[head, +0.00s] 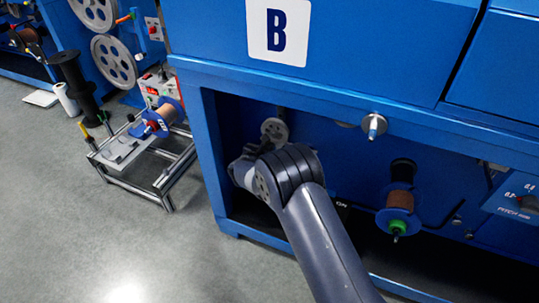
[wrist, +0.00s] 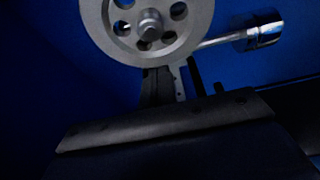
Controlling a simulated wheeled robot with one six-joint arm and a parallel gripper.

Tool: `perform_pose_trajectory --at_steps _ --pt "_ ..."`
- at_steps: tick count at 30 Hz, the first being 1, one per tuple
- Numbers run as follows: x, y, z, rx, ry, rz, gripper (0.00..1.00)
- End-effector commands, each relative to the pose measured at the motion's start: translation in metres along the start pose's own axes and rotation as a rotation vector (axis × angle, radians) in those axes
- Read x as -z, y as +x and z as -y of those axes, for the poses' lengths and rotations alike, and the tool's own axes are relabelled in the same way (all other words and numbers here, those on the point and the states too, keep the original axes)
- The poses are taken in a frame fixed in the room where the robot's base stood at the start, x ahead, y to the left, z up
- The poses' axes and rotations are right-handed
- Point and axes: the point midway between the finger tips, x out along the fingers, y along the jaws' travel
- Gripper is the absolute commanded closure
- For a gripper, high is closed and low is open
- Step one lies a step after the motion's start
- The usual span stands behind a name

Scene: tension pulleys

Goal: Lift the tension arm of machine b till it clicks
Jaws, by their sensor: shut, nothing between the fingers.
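Machine B (head: 330,90) is a blue cabinet with a white "B" plate and an open bay below. A grey pulley (head: 274,128) shows in the bay, just above my wrist. In the wrist view, a grey pulley with round holes (wrist: 188,47) is close up, with a rod running right to a shiny metal cylinder (wrist: 260,30). I take these as the tension arm's parts. My gripper (wrist: 163,78) is shut and empty, its dark fingers just below the pulley's lower rim. I cannot tell whether they touch. My arm hides the fingers in the head view.
A spool with copper-coloured wire (head: 399,200) and a metal guide pin (head: 374,126) are right of my arm. A low metal-framed stand with a spool (head: 135,150) is at left. Grey floor (head: 110,230) is clear at lower left.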

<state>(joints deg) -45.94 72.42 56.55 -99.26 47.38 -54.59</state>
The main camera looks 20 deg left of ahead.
Motion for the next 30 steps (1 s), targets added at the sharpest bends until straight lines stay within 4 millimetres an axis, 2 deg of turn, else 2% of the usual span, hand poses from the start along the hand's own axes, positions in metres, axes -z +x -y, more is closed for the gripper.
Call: perform_pose_trajectory --at_steps 1,3,9,12,18,30 --pt "-0.030 -0.008 -0.001 0.000 0.007 0.012 1.00" --pt "-0.049 -0.015 0.000 0.000 0.007 0.012 1.00" --pt "-0.095 -0.031 0.000 0.000 0.008 0.012 1.00" --pt "-0.111 -0.036 0.000 0.001 0.006 0.012 1.00" --pt "-0.126 -0.042 0.001 0.002 0.005 0.009 1.00" --pt "-0.130 -0.044 0.000 0.000 0.005 0.011 1.00"
